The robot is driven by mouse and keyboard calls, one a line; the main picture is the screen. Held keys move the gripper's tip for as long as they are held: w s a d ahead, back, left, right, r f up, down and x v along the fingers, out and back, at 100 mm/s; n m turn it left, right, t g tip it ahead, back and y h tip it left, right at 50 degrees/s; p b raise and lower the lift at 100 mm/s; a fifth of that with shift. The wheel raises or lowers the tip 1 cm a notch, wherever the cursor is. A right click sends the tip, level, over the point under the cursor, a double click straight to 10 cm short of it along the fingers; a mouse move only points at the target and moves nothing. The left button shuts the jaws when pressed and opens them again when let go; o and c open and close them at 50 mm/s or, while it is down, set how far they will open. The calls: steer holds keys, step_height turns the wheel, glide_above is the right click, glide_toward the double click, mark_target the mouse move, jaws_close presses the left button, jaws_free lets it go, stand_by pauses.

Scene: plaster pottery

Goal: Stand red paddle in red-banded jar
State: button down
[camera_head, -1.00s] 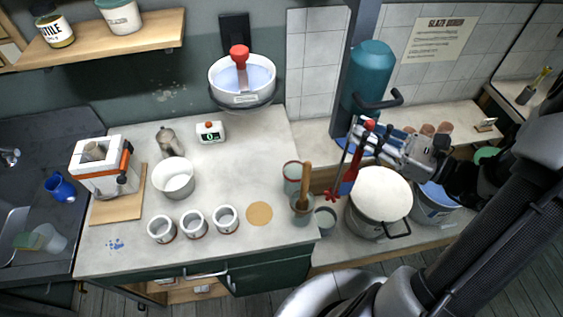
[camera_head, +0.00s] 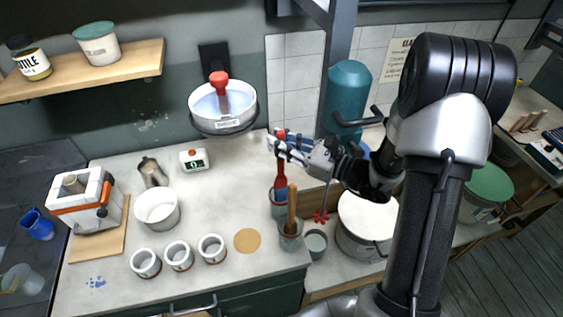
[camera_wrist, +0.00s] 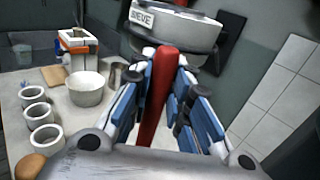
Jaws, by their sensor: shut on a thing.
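The red paddle (camera_head: 280,178) hangs near upright from my gripper (camera_head: 282,148), which is shut on its upper part. In the wrist view the red handle (camera_wrist: 158,95) runs between the blue-padded fingers (camera_wrist: 165,85). The red-banded jar (camera_head: 277,211) stands at the right end of the counter, partly hidden by a grey pot in front. The paddle's lower end overlaps the jar's mouth; I cannot tell how deep it is inside.
The grey pot (camera_head: 291,243) with a wooden-handled tool (camera_head: 292,208) stands just in front of the jar. A cork disc (camera_head: 247,241) and several white cups (camera_head: 211,248) are to the left. A lidded white bucket (camera_head: 366,218) and a red-footed mixer (camera_head: 321,216) are to the right.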

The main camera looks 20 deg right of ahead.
steer(key=b, duration=0.1)
glide_above(281, 176)
steer(key=shift+w+d+f, duration=0.1)
steer(key=shift+w+f, duration=0.1)
steer(key=shift+f, duration=1.4)
steer(key=shift+w+f, duration=0.15)
steer(key=shift+f, duration=1.45)
steer(key=shift+f, duration=0.2)
steer(key=c, duration=1.5)
jaws_free()
steer(key=shift+r, duration=0.1)
steer(key=shift+r, duration=0.2)
steer(key=v, duration=1.2)
